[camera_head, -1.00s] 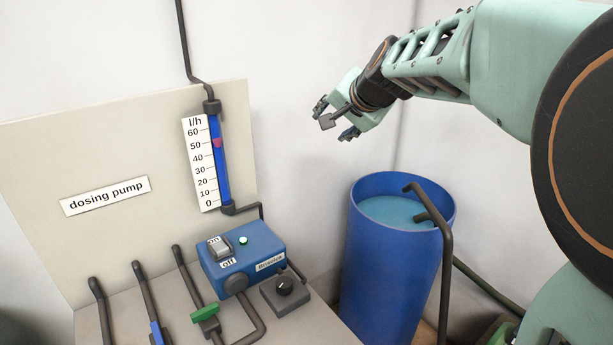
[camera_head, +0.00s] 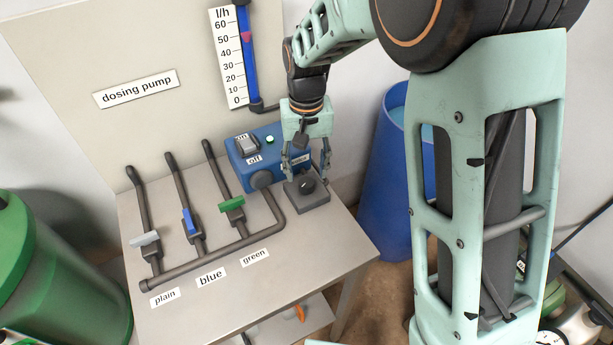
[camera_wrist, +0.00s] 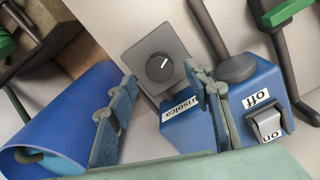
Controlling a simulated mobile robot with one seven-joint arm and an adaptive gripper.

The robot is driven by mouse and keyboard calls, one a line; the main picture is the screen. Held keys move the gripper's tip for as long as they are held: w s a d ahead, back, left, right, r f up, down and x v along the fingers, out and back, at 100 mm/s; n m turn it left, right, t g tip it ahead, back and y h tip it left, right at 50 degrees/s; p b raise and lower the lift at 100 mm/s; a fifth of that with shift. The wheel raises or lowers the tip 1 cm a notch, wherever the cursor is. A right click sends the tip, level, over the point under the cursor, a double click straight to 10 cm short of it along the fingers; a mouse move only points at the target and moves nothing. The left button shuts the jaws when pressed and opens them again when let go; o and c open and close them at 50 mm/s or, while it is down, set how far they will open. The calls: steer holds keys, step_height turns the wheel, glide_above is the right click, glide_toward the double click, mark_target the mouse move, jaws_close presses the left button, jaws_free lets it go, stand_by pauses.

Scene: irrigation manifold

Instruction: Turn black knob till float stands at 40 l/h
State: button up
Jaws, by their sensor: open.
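The black knob (camera_head: 307,185) sits on a grey square box at the table's right back corner, by the blue pump. In the wrist view the knob (camera_wrist: 159,67) shows a white pointer line. My gripper (camera_head: 306,174) is open just above the knob, one finger to each side. In the wrist view my gripper's fingers (camera_wrist: 161,76) appear on either side of the knob's box, apart from the knob. The flow tube (camera_head: 249,65) is blue inside. Its red float (camera_head: 246,37) stands at about the 50 mark of the l/h scale (camera_head: 229,60).
The blue dosing pump (camera_head: 244,172) has a grey rocker switch (camera_head: 247,146) and a lit green lamp (camera_head: 270,139). Pipes with plain (camera_head: 145,239), blue (camera_head: 189,220) and green (camera_head: 232,204) handles stand left of it. A blue barrel (camera_head: 375,190) stands right of the table.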

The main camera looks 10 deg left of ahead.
mark_target(306, 182)
steer(key=shift+f, duration=2.05)
steer(key=shift+c, duration=0.5)
steer(key=c, duration=1)
